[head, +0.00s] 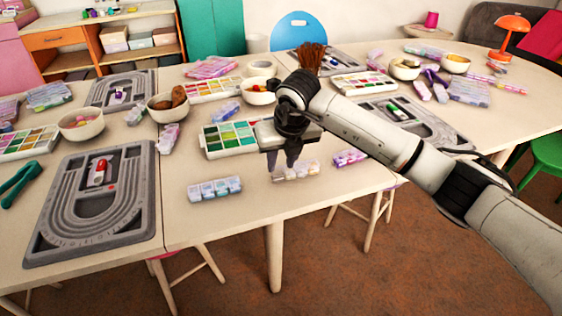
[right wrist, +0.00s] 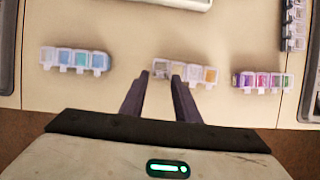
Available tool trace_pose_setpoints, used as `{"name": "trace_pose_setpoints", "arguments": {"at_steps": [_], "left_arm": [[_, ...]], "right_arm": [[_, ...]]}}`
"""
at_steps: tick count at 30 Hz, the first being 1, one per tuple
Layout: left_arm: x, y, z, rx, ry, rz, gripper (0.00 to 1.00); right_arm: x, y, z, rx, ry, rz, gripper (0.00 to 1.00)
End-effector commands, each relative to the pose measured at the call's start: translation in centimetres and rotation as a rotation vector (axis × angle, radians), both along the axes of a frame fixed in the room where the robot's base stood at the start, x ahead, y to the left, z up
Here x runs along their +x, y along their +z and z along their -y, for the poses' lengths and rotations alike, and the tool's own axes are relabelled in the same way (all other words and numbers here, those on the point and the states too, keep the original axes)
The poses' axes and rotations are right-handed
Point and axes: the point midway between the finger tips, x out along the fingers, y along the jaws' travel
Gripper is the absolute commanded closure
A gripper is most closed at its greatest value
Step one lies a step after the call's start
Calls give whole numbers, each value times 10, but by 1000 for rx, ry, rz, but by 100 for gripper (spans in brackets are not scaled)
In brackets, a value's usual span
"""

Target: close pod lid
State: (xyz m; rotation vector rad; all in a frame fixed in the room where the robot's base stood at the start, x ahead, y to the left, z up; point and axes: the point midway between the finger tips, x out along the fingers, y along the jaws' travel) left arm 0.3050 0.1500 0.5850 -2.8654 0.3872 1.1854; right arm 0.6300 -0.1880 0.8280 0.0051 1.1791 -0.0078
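A clear pod strip (head: 297,171) with several small compartments lies near the front edge of the table. It also shows in the right wrist view (right wrist: 196,74), with pale and orange beads at its right end. My right gripper (head: 281,166) is over the left part of this strip. My left gripper is not in view.
A blue pod strip (head: 214,189) lies to the left and a purple one (head: 350,157) to the right. A paint-like green bead tray (head: 207,153) is behind. A grey bead board (head: 140,222) is at left. Bare tabletop (head: 240,225) lies in front.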

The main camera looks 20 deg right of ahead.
Motion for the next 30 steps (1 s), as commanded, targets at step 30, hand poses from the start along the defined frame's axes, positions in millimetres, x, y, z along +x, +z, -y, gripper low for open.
{"name": "trace_pose_setpoints", "arguments": {"at_steps": [30], "left_arm": [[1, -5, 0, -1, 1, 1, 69]], "right_arm": [[1, -7, 0, -1, 1, 24, 100]]}}
